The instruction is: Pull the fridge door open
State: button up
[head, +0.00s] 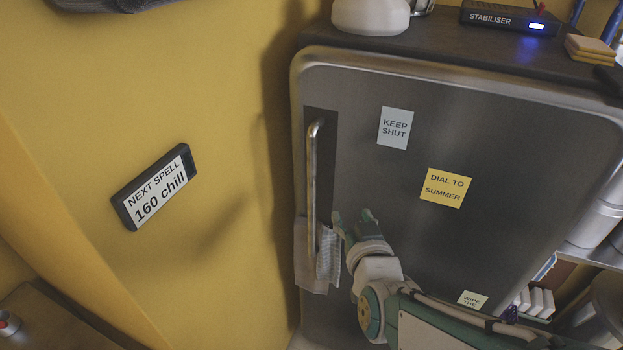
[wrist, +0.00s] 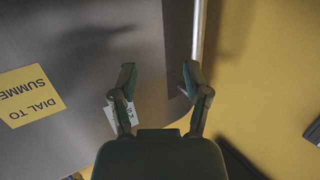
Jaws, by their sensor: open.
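The fridge door (head: 440,130) is a grey metal panel, and it looks closed. Its handle (head: 312,185) is a vertical metal bar along the left edge, with a grey cloth (head: 318,262) hanging over its lower part. My gripper (head: 354,217) is open and empty, just right of the handle, over the door face. In the wrist view the picture is turned over. There the handle (wrist: 198,32) runs down to my right-hand finger, and my open gripper (wrist: 160,76) shows the handle not clearly between its fingers. Whether that finger touches the bar cannot be told.
Notes are stuck on the door, including a yellow one (head: 446,188) and a pale one (head: 395,128). A stabiliser box (head: 508,18) and a white vessel (head: 370,14) stand on top. A sign (head: 154,187) hangs on the yellow wall. Shelves (head: 590,256) stand at right.

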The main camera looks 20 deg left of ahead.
jog(key=n+t+y, duration=0.1)
jog(key=y, duration=0.1)
send_near(312, 183)
jog(key=x, duration=1.1)
jog(key=shift+w, duration=0.1)
grip_shut()
